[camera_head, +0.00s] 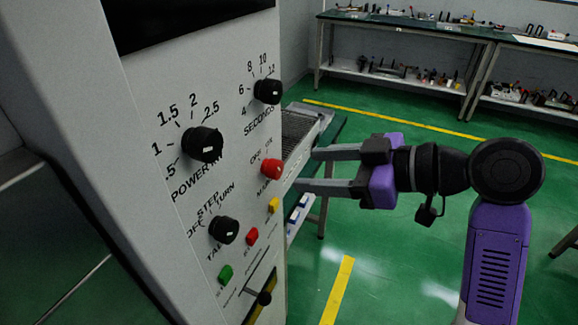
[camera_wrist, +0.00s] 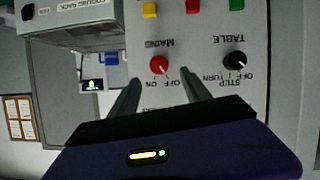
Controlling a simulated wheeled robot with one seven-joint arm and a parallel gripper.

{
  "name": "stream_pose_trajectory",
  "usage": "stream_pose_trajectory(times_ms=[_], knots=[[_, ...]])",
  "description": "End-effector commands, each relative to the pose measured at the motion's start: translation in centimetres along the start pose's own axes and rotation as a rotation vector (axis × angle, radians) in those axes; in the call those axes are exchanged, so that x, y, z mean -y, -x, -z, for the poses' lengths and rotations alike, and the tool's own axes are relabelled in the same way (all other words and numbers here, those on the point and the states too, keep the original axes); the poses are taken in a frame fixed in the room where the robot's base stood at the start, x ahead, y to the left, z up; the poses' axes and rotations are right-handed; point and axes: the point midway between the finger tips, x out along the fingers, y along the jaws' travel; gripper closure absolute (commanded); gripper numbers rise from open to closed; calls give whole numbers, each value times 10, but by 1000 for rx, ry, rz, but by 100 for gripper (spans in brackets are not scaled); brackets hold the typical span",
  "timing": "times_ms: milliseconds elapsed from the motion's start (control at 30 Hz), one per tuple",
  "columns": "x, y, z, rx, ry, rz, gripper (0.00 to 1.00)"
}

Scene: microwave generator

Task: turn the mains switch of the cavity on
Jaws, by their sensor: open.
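The mains switch is a red round knob (camera_head: 271,168) on the grey panel of the cabinet, with OFF and ON labels above it and MAINS below it. It also shows in the wrist view (camera_wrist: 159,65), upside down, lying between the lines of my two fingers. Which label its pointer faces is too small to tell. My gripper (camera_head: 305,170) is open and empty, to the right of the knob, its fingers pointing at the panel, one above the other in the head view. In the wrist view my gripper (camera_wrist: 160,79) frames the knob. The fingertips look apart from it.
The black TABLE knob (camera_head: 223,230), POWER knob (camera_head: 202,144) and SECONDS knob (camera_head: 267,91) share the panel. Yellow (camera_head: 273,205), red (camera_head: 252,236) and green (camera_head: 225,274) buttons sit below. A grey rack (camera_head: 300,130) stands behind. Green floor is open to the right.

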Motion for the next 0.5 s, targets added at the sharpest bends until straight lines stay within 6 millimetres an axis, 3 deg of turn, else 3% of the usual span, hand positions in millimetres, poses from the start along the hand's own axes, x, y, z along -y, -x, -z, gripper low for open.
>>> stream_pose_trajectory(times_ms=[500], knots=[[-1, -67, 1, -2, 3, -2, 44]])
